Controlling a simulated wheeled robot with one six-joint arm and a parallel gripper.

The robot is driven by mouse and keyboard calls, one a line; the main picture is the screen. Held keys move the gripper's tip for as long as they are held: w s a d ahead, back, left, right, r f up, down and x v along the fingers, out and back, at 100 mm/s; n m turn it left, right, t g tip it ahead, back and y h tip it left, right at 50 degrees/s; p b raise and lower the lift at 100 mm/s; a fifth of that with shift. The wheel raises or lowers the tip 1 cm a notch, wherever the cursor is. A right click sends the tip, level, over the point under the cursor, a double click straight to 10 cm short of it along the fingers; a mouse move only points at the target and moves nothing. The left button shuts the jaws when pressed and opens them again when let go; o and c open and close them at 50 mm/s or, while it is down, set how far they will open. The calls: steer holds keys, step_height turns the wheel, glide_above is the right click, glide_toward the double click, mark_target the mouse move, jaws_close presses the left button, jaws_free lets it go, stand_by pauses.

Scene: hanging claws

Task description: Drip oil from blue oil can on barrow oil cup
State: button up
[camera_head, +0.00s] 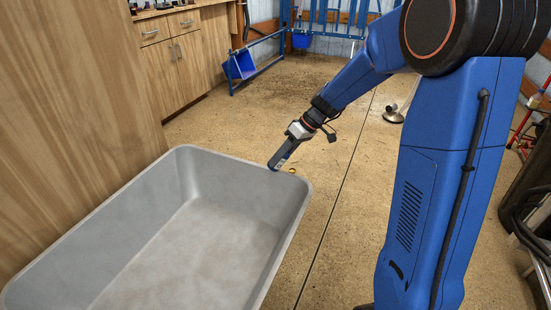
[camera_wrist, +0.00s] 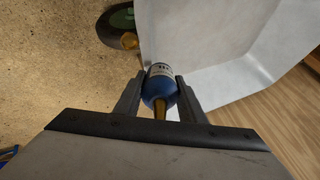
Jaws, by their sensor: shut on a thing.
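The blue oil can (camera_wrist: 157,90) has a pale label and a brass cone-shaped spout, which points back toward my palm in the wrist view. My gripper (camera_wrist: 160,82) is shut on the can, one finger on each side. In the head view my gripper (camera_head: 276,162) hangs tilted down by the far right corner of the grey barrow tub (camera_head: 235,165). A small brass cup (camera_wrist: 130,41), seemingly the oil cup, sits by a dark wheel (camera_wrist: 117,24), left of the can in the wrist view. A small brass spot (camera_head: 292,170) also shows beside the tub's corner.
A wooden panel (camera_head: 70,110) stands left of the tub, with wooden cabinets (camera_head: 185,55) behind it. A blue rack with a blue bin (camera_head: 240,65) stands at the back. The floor right of the tub is mostly clear.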

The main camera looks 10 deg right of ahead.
steer(key=shift+a, duration=0.2)
steer(key=y, duration=0.1)
steer(key=a+y, duration=0.1)
steer(key=y, duration=0.1)
steer(key=shift+a+f, duration=0.1)
steer(key=y, duration=0.1)
steer(key=a+y, duration=0.1)
steer(key=y, duration=0.2)
steer(key=shift+w+a+f+t, duration=0.1)
steer(key=shift+w+a+t, duration=0.05)
steer(key=shift+a+t, duration=0.15)
steer(key=y, duration=0.4)
steer(key=shift+a+f, duration=0.15)
steer(key=shift+a, duration=0.05)
steer(key=shift+t, duration=0.3)
steer(key=shift+r+y, duration=0.3)
steer(key=shift+y, duration=0.3)
steer(key=shift+d+r+y, duration=0.1)
steer(key=shift+r+y, duration=0.45)
steer(key=shift+y, duration=0.15)
